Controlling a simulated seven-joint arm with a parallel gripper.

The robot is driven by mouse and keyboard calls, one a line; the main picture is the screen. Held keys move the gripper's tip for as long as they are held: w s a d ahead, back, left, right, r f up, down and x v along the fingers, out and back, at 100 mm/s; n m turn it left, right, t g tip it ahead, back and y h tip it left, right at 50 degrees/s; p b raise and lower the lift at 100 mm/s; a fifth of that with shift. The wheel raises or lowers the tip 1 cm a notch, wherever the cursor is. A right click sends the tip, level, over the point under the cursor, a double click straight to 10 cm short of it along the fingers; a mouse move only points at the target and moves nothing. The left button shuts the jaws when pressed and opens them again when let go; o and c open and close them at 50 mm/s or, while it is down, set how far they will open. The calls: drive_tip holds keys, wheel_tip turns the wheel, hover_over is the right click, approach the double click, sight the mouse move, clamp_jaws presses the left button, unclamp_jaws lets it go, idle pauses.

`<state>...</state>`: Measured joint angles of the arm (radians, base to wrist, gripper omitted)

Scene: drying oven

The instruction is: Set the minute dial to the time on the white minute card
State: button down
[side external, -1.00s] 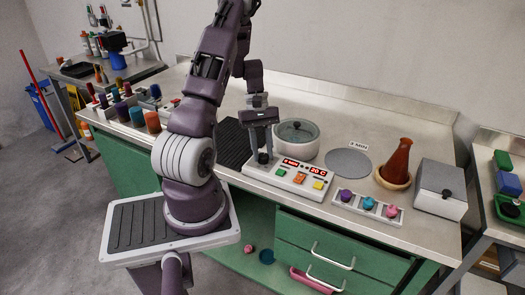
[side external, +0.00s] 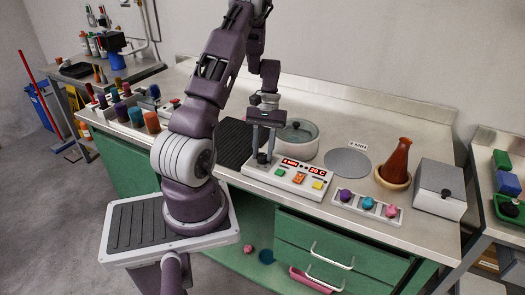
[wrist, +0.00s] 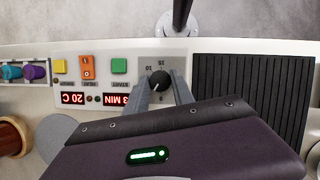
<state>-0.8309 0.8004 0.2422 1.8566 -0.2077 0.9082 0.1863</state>
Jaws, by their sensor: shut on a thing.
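The control panel (side external: 288,178) stands on the steel bench. Its black minute dial (wrist: 159,79) sits at the end of the panel, with numbers printed around it. My gripper (side external: 263,156) points down over the dial, its two fingers on opposite sides of the knob and shut on it; the fingers hide part of the scale. The red minute display (wrist: 115,100) shows a MIN reading whose digit is hard to make out. The white minute card (side external: 358,147) stands behind the grey round plate; its text ends in MIN, with the digit too small to read surely.
Green start button (wrist: 119,66), orange heat switch (wrist: 88,67) and yellow button (wrist: 60,66) sit beside the dial. A lidded round dish (side external: 298,138) is close behind the gripper. A black ribbed mat (side external: 236,143) lies left. A brown flask (side external: 397,160) stands right.

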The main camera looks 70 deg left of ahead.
drive_tip(key=shift+m+g, duration=0.4)
drive_tip(key=shift+m, duration=0.7)
drive_tip(key=shift+y, duration=0.3)
drive_tip(key=c, duration=1.1)
unclamp_jaws()
drive_tip(key=shift+r, duration=0.1)
drive_tip(key=v, duration=0.7)
